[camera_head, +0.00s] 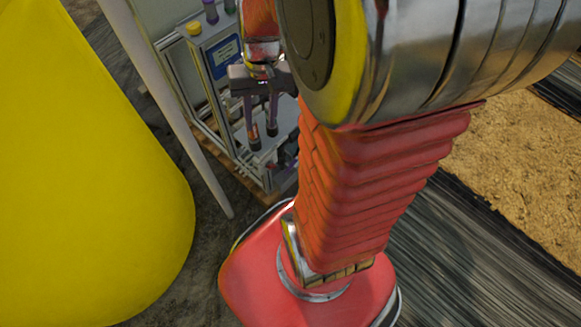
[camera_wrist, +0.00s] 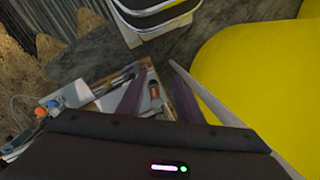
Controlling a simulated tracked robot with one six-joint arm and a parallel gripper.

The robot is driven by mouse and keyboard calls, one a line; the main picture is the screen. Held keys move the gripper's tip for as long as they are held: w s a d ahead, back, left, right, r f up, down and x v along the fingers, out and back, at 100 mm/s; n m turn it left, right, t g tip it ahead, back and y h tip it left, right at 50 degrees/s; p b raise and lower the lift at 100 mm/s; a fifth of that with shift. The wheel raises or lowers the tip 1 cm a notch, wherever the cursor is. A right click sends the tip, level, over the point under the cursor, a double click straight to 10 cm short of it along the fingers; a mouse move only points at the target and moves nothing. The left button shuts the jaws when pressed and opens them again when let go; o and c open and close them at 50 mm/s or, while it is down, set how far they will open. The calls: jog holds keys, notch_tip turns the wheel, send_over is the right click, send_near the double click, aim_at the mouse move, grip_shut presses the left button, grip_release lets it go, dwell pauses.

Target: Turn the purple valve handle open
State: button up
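My gripper (camera_head: 263,137) hangs over the lower part of the skid, with its two long purple-grey fingers pointing down. It is open, with a clear gap between the fingers; the gap also shows in the wrist view (camera_wrist: 160,80). I see nothing held. A small orange-red part (camera_wrist: 154,91) shows between the fingers in the wrist view, below them; I cannot tell whether they touch it. No purple valve handle can be made out for certain. A purple-topped piece (camera_head: 210,12) stands on the skid's upper panel, left of my gripper. My arm hides much of the skid's right side.
A large yellow tank (camera_head: 90,170) fills the left, with a pale slanted post (camera_head: 185,130) beside it. The skid has a metal frame, a blue sign (camera_head: 224,56) and a yellow-topped piece (camera_head: 194,29). The wrist view shows blue (camera_wrist: 52,103) and orange (camera_wrist: 62,99) parts at left.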

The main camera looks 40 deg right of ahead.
jog(key=s+a+r+n+t, duration=0.1)
jog(key=a+r+n+t, duration=0.1)
jog(key=a+r, duration=0.4)
jog(key=s+a+r+n+t+h, duration=0.1)
jog(key=s+a+r+n+t, duration=0.1)
jog(key=a+r, duration=0.4)
notch_tip(320, 180, up, 2)
jog(key=shift+a+r+n+t, duration=0.25)
jog(key=shift+n+t, duration=0.55)
jog(key=shift+n, duration=0.3)
